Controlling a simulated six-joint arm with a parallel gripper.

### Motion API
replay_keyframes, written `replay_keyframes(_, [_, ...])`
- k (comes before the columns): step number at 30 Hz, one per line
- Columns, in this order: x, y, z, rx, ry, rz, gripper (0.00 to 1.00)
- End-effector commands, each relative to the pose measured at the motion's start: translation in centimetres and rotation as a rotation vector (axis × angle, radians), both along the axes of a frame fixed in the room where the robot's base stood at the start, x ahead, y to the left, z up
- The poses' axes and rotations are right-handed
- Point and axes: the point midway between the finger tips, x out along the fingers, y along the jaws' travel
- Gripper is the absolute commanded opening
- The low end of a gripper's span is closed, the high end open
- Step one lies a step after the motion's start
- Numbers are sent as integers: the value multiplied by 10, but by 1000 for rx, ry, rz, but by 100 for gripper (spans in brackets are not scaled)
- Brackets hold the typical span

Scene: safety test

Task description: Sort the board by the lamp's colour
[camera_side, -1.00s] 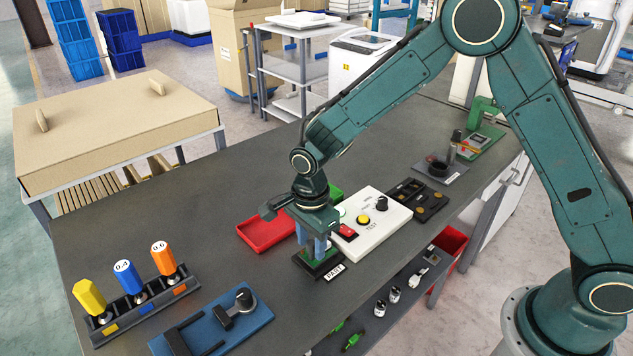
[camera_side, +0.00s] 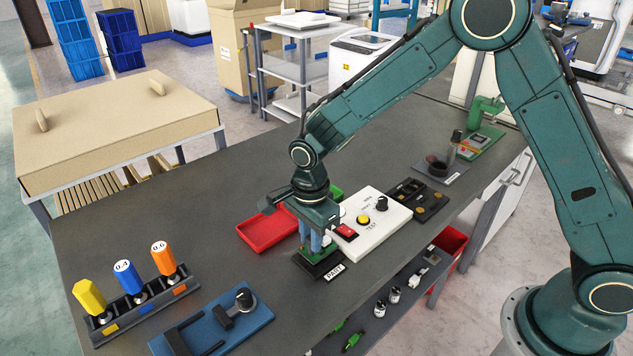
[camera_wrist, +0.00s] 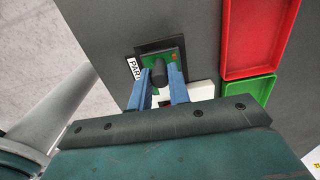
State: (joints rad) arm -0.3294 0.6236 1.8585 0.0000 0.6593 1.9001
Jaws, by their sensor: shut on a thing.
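My gripper (camera_side: 314,248) is shut on the green board (camera_side: 304,254), just above the black holder (camera_side: 319,266) labelled PART. In the wrist view the board (camera_wrist: 179,50) shows behind a dark cylinder (camera_wrist: 160,72) that stands between the two blue fingers. The fingers hide part of the board. The white test box (camera_side: 385,222) stands right of the gripper, with a yellow dome (camera_side: 363,220), a red part (camera_side: 346,231) and a black knob (camera_side: 381,203). I cannot tell which is a lamp or whether one is lit. A red tray (camera_side: 262,236) and partly hidden green tray (camera_side: 336,192) lie behind.
A rack (camera_side: 143,306) with yellow, blue and orange handles and a blue fixture (camera_side: 214,326) are at the front left. A dark tray (camera_side: 430,207) with small parts is beyond the test box. The table between the rack and red tray is clear.

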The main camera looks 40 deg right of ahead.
Motion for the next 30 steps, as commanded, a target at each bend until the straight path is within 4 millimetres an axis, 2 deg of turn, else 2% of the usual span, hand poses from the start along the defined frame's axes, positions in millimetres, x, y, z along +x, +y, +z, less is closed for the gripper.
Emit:
replay_keyframes(21, [0,0,42,1,-2,0,0])
replay_keyframes(30, [0,0,52,0,-1,0,0])
